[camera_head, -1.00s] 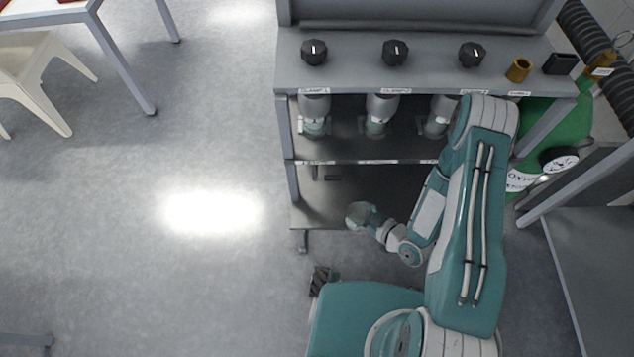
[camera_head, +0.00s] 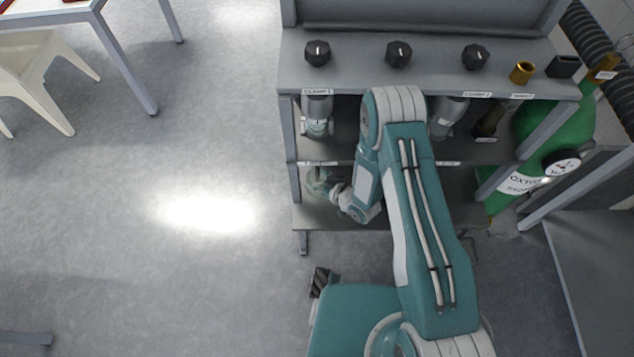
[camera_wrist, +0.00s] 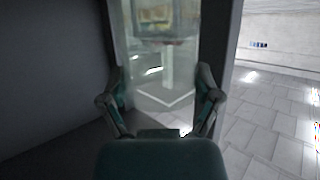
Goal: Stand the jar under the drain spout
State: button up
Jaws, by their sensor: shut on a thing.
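A clear glass jar (camera_wrist: 166,72) fills the middle of the wrist view, upright between the two fingers of my gripper (camera_wrist: 162,88). The fingers are shut on it from both sides. In the head view my gripper (camera_head: 322,184) is at the left end of the rack's lower level, just under the middle shelf edge. The jar there is small and largely merged with the fingers. The drain spout cannot be told apart from the gripper at this spot, so the gap between jar and spout is unclear.
The rack's bottom shelf (camera_head: 310,215) lies below my gripper. A clamped glass vessel (camera_head: 317,116) hangs above it on the left; another (camera_head: 446,117) is right of my arm. A green oxygen cylinder (camera_head: 545,140) stands at right.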

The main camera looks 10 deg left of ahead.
notch_tip(320, 180, down, 3)
jog(key=shift+d+r, duration=0.1)
jog(key=shift+r, duration=0.1)
jog(key=o, duration=1.1)
jog(key=shift+c, duration=0.2)
jog(key=shift+s, duration=0.1)
jog(key=v, duration=1.2)
jog(key=shift+r, duration=0.1)
